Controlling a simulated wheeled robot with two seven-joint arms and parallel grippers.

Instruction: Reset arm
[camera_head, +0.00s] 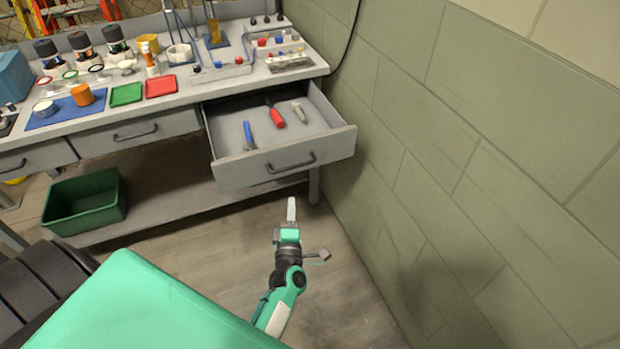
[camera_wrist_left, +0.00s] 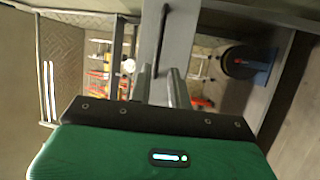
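My left gripper (camera_head: 291,208) shows in the head view, below and in front of the open drawer (camera_head: 229,176), with pale fingers pointing up the picture. Floor shows around it and it holds nothing that I can see. In the left wrist view its two fingers (camera_wrist_left: 161,75) stand apart with a gap between them. A dark drawer handle (camera_wrist_left: 160,38) lies beyond them and lines up with the gap; I cannot see contact. In the head view this gripper is apart from the drawer's handle (camera_head: 291,164). My right gripper is in neither view.
The drawer holds a blue tool (camera_head: 248,135), a red-handled tool (camera_head: 275,115) and a pale one (camera_head: 299,112). The grey bench above is crowded. A block wall (camera_head: 480,170) closes the right side. A green bin (camera_head: 86,203) sits at lower left. Floor around the gripper is clear.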

